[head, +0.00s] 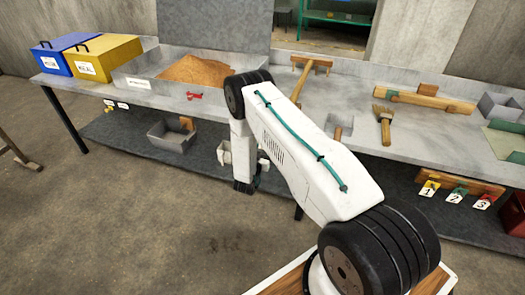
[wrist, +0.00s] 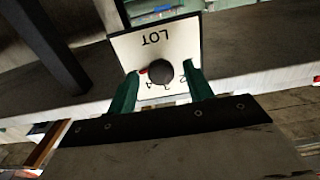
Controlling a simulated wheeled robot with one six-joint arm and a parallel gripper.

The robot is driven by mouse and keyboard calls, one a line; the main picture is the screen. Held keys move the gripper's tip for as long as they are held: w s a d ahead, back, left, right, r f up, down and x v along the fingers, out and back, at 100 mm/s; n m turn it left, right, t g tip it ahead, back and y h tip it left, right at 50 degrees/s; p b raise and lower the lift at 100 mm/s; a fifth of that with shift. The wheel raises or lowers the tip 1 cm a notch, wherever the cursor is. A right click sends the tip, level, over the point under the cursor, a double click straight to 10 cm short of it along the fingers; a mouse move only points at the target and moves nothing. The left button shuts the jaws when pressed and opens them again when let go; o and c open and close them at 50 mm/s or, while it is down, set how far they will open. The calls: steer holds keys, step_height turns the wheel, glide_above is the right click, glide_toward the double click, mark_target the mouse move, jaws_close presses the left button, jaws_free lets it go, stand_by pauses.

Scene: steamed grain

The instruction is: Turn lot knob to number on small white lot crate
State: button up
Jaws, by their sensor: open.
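A white plate marked LOT (wrist: 158,42) fills the upper middle of the wrist view, with its lettering upside down. A round dark knob (wrist: 161,69) sits on it. A red mark shows at the knob's left, and digits, partly covered, run below it. My gripper (wrist: 161,76) is open, with one green finger on each side of the knob and a visible gap to it. In the head view my arm hides the plate and knob, and the gripper hangs low in front of the bench. I cannot pick out a small white lot crate for sure.
The long grey bench (head: 240,98) holds a tray of grain (head: 140,85), blue (head: 62,52) and yellow (head: 105,58) boxes, a brush (head: 384,125) and wooden tools. A grey bin (head: 172,138) stands on the lower shelf. Tags numbered 1, 2, 3 (head: 455,197) hang at right.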

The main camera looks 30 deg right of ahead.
steer(key=shift+c, duration=0.2)
steer(key=c, duration=0.9)
steer(key=shift+a, duration=0.15)
